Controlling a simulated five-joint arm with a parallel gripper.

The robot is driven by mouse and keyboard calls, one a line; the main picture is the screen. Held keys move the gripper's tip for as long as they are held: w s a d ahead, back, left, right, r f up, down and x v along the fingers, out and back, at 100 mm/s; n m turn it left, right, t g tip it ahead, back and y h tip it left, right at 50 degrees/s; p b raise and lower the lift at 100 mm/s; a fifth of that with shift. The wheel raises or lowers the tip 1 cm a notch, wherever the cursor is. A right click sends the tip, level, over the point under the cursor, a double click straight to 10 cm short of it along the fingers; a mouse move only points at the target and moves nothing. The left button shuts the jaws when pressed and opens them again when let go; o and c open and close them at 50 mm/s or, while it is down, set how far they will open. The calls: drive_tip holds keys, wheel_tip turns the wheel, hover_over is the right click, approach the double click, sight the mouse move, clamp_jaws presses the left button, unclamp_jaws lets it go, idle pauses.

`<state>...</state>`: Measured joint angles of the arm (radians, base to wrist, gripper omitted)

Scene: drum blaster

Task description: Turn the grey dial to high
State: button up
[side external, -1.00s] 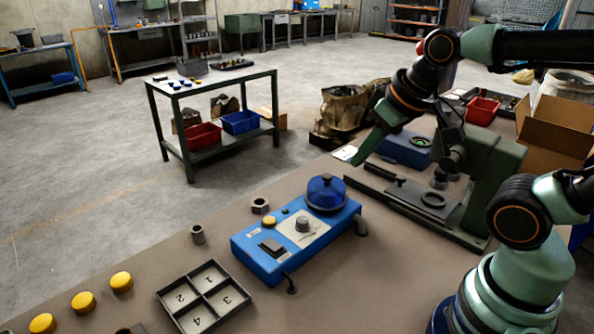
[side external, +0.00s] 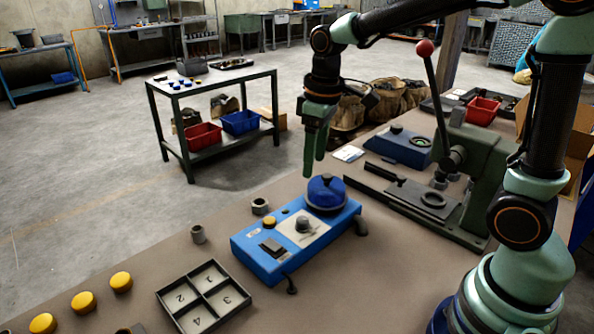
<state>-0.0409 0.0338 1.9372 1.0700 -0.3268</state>
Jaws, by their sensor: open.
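The grey dial (side external: 303,224) sits on the white panel (side external: 308,236) of the blue machine (side external: 268,262), which stands on the brown workbench. Its pointer and the panel markings are too small to read. A yellow button (side external: 269,222), a dark switch (side external: 271,247) and a blue domed lid (side external: 326,191) are on the same machine. My gripper (side external: 314,168) points down, open and empty, with its fingertips above the blue lid in the picture. It appears apart from the machine and the dial.
A green lever press (side external: 482,165) with a red-knobbed lever (side external: 425,48) stands to the right. A smaller blue box (side external: 398,149) is behind.

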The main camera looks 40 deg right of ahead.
sight(302, 219)
drive_tip(key=shift+n+g, duration=0.6)
drive_tip(key=shift+g, duration=0.1)
drive_tip(key=f, duration=0.5)
drive_tip(key=w+f, duration=0.1)
drive_tip(key=f, duration=0.4)
drive_tip(key=w+a+f, duration=0.1)
drive_tip(key=f, duration=0.4)
drive_tip(key=shift+w+f, duration=0.15)
drive_tip(key=shift+f, duration=0.1)
drive_tip(key=shift+d, duration=0.1)
clamp_jaws()
